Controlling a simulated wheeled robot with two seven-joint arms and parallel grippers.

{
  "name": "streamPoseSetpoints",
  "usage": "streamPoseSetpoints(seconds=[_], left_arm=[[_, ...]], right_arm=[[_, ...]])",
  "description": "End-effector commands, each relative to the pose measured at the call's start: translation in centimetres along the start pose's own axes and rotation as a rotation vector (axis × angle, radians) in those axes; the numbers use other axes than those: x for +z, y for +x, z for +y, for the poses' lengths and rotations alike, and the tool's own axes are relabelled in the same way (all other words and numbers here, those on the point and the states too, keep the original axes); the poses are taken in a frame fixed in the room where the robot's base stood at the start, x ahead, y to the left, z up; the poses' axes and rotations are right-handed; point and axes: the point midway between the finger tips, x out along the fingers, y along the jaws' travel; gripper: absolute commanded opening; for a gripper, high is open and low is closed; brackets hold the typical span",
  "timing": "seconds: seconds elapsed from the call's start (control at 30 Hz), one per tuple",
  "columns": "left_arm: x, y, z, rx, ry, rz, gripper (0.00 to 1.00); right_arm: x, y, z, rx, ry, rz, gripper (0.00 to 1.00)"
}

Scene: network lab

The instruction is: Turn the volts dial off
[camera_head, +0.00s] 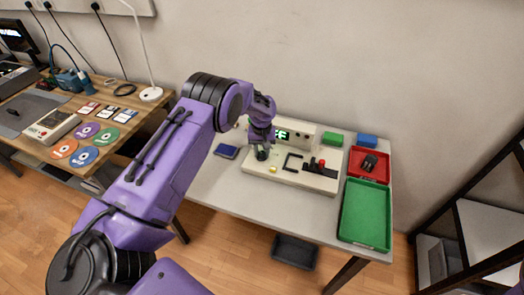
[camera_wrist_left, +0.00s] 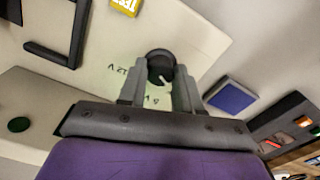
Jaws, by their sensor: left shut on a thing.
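The cream control panel (camera_head: 308,180) lies on the grey-white table, with a display box with green digits (camera_head: 283,134) behind it. My left gripper (camera_head: 262,152) reaches down onto the panel's left part. In the left wrist view its two fingers (camera_wrist_left: 160,80) are shut on the black round volts dial (camera_wrist_left: 159,60), one on each side. Lettering beside the dial is only partly readable. In the head view the gripper mostly hides the dial. A yellow test button (camera_wrist_left: 126,6) is close by on the panel. My right gripper is not in view.
A black bracket-shaped part (camera_head: 292,162) and a red knob (camera_head: 321,164) are on the panel. A blue block (camera_head: 226,151) lies left of it. Red (camera_head: 355,162) and green (camera_head: 364,214) trays stand right. A wooden desk (camera_head: 30,150) is at far left.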

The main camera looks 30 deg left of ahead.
Motion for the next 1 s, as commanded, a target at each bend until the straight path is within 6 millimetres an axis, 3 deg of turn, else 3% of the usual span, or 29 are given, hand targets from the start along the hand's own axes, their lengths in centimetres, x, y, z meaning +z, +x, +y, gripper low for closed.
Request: streamPoseSetpoints(seconds=[0.13,0.17,0.2,0.23,0.57,1.0], left_arm=[[0.0,0.0,0.0,0.000,0.000,0.002,0.03],[0.0,0.0,0.0,0.001,0.001,0.002,0.40],[0.0,0.0,0.0,0.000,0.001,0.002,0.53],[0.0,0.0,0.0,0.000,0.001,0.001,0.59],[-0.1,-0.4,0.0,0.001,0.001,0.002,0.59],[-0.1,-9.3,0.0,0.002,0.000,0.003,0.59]], right_arm=[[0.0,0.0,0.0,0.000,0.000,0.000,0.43],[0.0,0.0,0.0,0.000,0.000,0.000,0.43],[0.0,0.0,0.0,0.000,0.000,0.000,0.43],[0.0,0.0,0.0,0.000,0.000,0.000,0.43],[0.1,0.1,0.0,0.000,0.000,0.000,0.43],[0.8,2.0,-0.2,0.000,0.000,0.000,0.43]])
